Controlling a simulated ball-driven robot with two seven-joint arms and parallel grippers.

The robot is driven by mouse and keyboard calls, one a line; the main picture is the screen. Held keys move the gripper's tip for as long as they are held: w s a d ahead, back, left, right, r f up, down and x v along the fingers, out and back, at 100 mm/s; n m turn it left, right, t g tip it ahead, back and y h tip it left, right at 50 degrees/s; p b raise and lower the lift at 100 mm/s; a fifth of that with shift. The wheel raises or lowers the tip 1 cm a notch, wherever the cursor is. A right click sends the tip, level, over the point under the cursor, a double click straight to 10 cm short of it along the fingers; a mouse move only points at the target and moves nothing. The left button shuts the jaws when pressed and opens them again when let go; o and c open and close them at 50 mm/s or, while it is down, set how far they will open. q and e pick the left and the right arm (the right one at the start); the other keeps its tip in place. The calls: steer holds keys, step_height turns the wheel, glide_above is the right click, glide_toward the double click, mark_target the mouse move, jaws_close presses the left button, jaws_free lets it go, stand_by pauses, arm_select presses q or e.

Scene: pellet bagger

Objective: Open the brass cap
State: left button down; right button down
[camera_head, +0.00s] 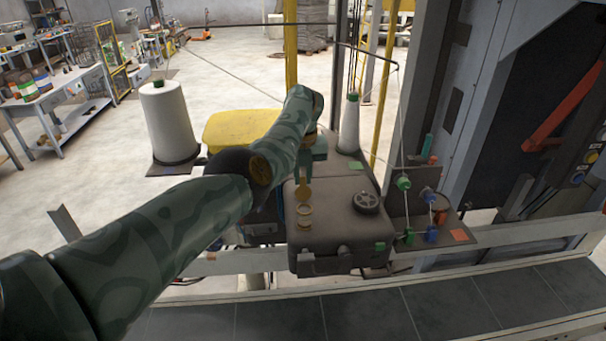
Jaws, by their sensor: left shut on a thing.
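The brass cap (303,187) is in the middle of the head view, on top of a dark grey machine head. It stands raised, with a round brass-rimmed opening (305,213) showing just below and in front of it. My left gripper (304,175) comes down from above at the end of my green patterned arm and is shut on the cap. The fingertips are small and partly hidden, so the exact grip is hard to see. My right gripper is not in view.
A black knob (367,201) sits on the machine head right of the opening. Green and blue thread tensioners (430,194) stand further right. White thread cones stand at left (168,120) and behind (349,125). A dark conveyor (360,315) runs along the front.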

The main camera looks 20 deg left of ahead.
mark_target(303, 185)
arm_select(q)
steer(key=c, duration=1.4)
jaws_free()
steer(key=shift+f, duration=0.15)
steer(key=shift+o, duration=0.2)
steer(key=shift+w, duration=0.1)
step_height(303, 185, up, 16)
steer(key=shift+s+d, duration=0.25)
steer(key=shift+s, duration=0.1)
steer(key=shift+a, duration=0.1)
